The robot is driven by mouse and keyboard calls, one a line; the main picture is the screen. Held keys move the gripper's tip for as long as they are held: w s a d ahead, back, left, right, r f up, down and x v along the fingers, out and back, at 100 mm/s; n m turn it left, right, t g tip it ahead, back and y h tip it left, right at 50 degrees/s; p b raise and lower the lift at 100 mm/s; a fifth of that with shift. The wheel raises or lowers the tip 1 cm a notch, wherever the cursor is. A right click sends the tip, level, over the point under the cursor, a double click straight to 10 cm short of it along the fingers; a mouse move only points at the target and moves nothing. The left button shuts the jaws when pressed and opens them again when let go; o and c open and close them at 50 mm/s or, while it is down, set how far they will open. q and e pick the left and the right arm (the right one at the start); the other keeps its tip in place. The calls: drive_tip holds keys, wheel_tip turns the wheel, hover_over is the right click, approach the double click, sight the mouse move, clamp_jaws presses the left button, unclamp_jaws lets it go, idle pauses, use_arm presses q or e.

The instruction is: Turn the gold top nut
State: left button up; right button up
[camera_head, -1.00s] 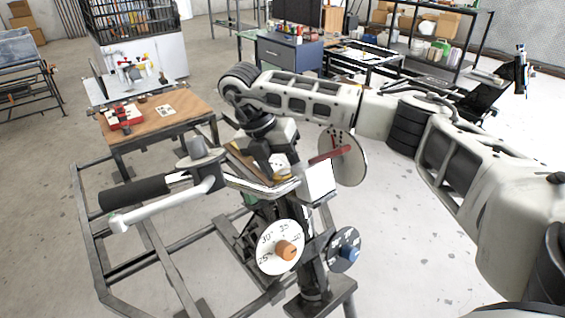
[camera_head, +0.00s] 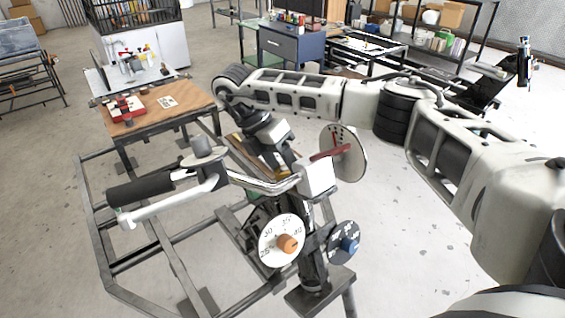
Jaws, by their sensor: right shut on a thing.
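The suspension rig (camera_head: 315,240) stands in the middle, with a handlebar, dials and a post. My right arm reaches in from the right, and its gripper (camera_head: 277,168) points down at the top of the rig, behind the handlebar. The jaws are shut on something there. Gold-brown surface (camera_head: 240,150) shows beside the gripper; the gold top nut itself is hidden by the gripper and handlebar, so I cannot make out its outline. A white dial with numbers (camera_head: 269,248) and an orange knob (camera_head: 287,243) faces me. My left gripper is not in view.
A handlebar with a black grip (camera_head: 140,189) sticks out to the left. A dark dial with a blue knob (camera_head: 349,244) and a round disc with a red pointer (camera_head: 349,165) sit at the right of the rig. A wooden table (camera_head: 190,108) stands behind left. Floor at right is clear.

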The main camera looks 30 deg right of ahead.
drive_tip(key=shift+f, duration=0.1)
drive_tip(key=o, duration=1)
drive_tip(key=v, duration=1.6)
drive_tip(key=shift+w, duration=0.1)
